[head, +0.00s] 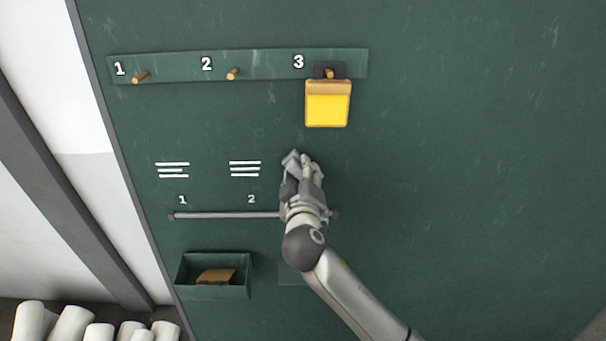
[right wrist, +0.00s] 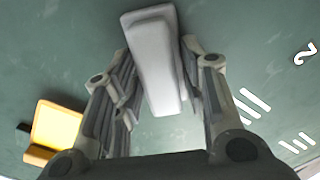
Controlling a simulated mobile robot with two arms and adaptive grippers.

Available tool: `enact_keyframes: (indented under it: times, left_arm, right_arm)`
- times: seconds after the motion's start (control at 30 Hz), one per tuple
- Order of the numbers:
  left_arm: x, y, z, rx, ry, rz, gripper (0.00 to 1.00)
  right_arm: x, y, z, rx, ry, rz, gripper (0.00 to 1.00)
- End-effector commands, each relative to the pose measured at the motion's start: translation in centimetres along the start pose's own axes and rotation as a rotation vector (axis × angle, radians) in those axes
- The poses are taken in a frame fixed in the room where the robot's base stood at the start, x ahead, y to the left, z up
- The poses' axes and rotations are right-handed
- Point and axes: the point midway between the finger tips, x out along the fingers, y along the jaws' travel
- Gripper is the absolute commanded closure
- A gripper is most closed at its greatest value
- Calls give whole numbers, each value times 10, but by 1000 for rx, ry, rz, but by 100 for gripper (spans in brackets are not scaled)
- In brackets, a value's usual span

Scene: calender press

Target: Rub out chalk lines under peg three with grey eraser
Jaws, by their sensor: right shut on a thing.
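My right gripper (head: 303,177) is shut on the grey eraser (head: 291,158), at the green board below peg three (head: 329,74). In the right wrist view the pale grey eraser (right wrist: 155,62) sits between the two fingers, over the board. I cannot tell whether it touches the surface. No chalk lines show under peg three; the gripper and arm cover part of that area. A yellow pad with a tan top (head: 328,108) hangs from peg three on a dark tab. My left gripper is not in view.
White chalk lines stand above numbers 1 (head: 173,170) and 2 (head: 245,169). A grey rail (head: 225,215) runs below them. A green tray (head: 212,292) holds a brown item (head: 216,276). White rolls (head: 72,325) lie at lower left. The board's right side is clear.

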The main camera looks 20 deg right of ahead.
Motion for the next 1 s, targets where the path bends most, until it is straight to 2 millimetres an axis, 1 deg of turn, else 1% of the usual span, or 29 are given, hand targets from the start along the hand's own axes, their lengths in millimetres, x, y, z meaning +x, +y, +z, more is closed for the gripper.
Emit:
enact_keyframes:
  times: [0.6,0.73,1.0]
  left_arm:
    - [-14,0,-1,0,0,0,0]
    - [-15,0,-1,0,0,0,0]
    - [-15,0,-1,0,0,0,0]
  right_arm:
    - [-56,0,0,1,0,-1,80]
    - [-60,1,0,0,0,1,80]
    - [-60,0,0,0,0,0,80]
